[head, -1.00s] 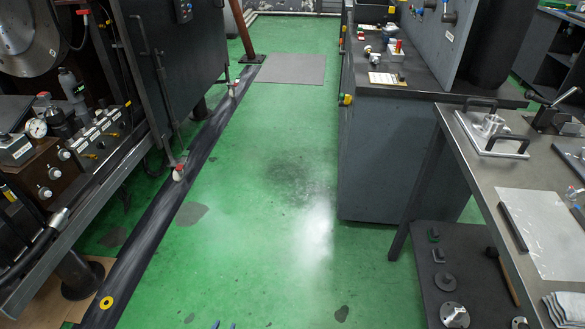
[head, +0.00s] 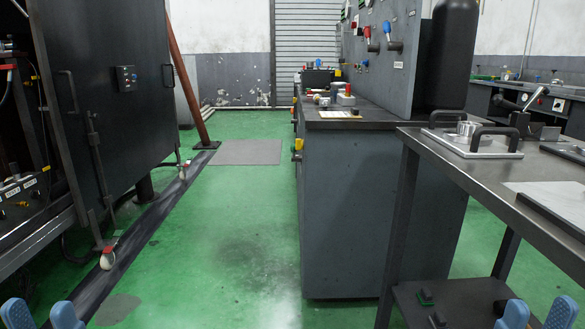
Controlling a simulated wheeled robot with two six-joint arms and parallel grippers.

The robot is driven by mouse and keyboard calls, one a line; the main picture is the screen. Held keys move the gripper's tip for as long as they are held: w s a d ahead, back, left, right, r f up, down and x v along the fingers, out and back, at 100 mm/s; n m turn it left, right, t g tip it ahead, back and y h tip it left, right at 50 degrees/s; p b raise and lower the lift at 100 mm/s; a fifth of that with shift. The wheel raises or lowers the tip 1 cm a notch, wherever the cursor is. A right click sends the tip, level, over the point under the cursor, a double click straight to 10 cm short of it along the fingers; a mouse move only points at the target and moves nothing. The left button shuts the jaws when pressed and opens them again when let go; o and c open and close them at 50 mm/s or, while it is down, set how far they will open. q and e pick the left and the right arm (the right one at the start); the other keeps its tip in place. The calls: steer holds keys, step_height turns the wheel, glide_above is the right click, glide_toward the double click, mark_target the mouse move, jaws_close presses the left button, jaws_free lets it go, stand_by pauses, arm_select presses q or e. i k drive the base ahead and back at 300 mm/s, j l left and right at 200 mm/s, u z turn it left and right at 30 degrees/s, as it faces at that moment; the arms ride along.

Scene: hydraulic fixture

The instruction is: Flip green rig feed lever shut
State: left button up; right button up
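A grey upright panel (head: 402,75) stands on the dark bench at centre right. It carries a red-handled valve lever (head: 368,36) and a blue-handled one (head: 390,38), with more small fittings near its far edge. I cannot make out which fitting is the green rig's feed lever. My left gripper (head: 41,316) shows at the bottom left with its two blue fingertips apart. My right gripper (head: 538,317) shows at the bottom right, also with its blue fingertips apart. Both look empty and are far from the panel; their lower parts are cut off by the frame.
The dark bench (head: 350,210) holds small parts on its top. A metal table (head: 470,175) with a handled plate (head: 472,143) stands close on the right. A dark cabinet (head: 105,110) stands left, beside a black floor strip (head: 140,245). Green floor (head: 220,240) between is clear.

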mark_target(294, 158)
steer(key=i+j+u, duration=0.15)
steer(key=i+j, duration=0.15)
steer(key=i, duration=0.35)
steer(key=i+j+u, duration=0.15)
steer(key=i, duration=0.55)
steer(key=i+j+u, duration=0.15)
steer(key=i, duration=0.55)
